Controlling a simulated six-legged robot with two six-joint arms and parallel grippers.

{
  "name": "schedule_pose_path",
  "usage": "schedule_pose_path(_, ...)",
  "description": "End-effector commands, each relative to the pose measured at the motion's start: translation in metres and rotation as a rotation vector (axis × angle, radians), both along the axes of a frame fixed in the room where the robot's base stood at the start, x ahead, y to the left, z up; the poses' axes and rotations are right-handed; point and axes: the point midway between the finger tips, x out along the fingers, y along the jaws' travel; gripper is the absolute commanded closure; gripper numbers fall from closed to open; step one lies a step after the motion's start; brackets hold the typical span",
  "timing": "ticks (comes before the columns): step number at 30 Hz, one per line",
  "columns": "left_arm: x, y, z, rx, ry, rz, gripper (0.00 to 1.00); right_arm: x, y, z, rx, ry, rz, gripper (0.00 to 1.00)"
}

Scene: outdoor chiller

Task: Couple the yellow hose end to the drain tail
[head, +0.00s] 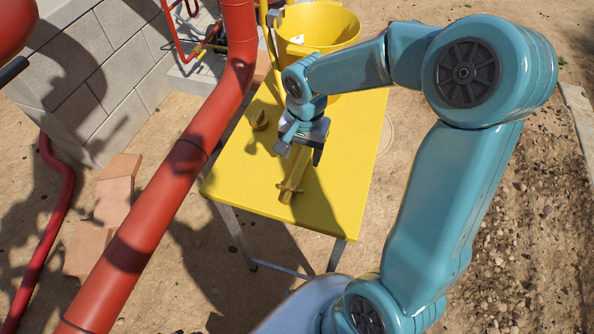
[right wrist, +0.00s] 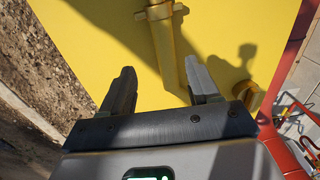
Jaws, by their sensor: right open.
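A yellow, brass-like hose end (head: 290,188) with small side wings lies on the yellow tabletop (head: 340,180). My right gripper (head: 302,153) is over the table, above the far part of this piece. In the right wrist view the hose end (right wrist: 165,45) runs between the fingers, nearer the right-hand finger. The right gripper (right wrist: 160,84) is open, with nothing held. I cannot tell whether the fingers are at the piece's height. A shorter yellow fitting (head: 260,121) stands on the table to the left. I cannot surely identify the drain tail. My left gripper is not in view.
A yellow bucket (head: 318,27) stands at the table's back. A thick red pipe (head: 160,205) slants past the table's left side. Thin red pipes (head: 178,38) run by the block wall (head: 100,60). Bricks (head: 115,190) lie on the ground. The table's front right is clear.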

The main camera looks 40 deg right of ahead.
Motion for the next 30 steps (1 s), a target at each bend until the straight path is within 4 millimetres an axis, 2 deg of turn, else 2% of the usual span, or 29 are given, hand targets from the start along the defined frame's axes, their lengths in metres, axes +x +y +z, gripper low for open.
schedule_pose_path(3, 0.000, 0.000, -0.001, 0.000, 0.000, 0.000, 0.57, 0.001, 0.000, -0.017, 0.000, 0.001, 0.000, 0.39)
schedule_pose_path(8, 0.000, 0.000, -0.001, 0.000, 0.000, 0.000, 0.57, 0.004, 0.000, -0.027, 0.000, 0.001, 0.000, 0.39)
schedule_pose_path(16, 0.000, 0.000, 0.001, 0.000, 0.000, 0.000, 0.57, 0.014, -0.001, -0.068, 0.000, 0.002, 0.001, 0.39)
schedule_pose_path(25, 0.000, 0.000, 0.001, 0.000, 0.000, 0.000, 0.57, 0.015, -0.002, -0.075, 0.000, -0.001, -0.001, 0.39)
schedule_pose_path(26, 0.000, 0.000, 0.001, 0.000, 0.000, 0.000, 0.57, 0.015, -0.002, -0.075, 0.000, -0.001, -0.001, 0.45)
schedule_pose_path(30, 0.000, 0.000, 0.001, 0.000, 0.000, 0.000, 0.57, 0.015, -0.002, -0.074, 0.000, -0.001, -0.001, 0.91)
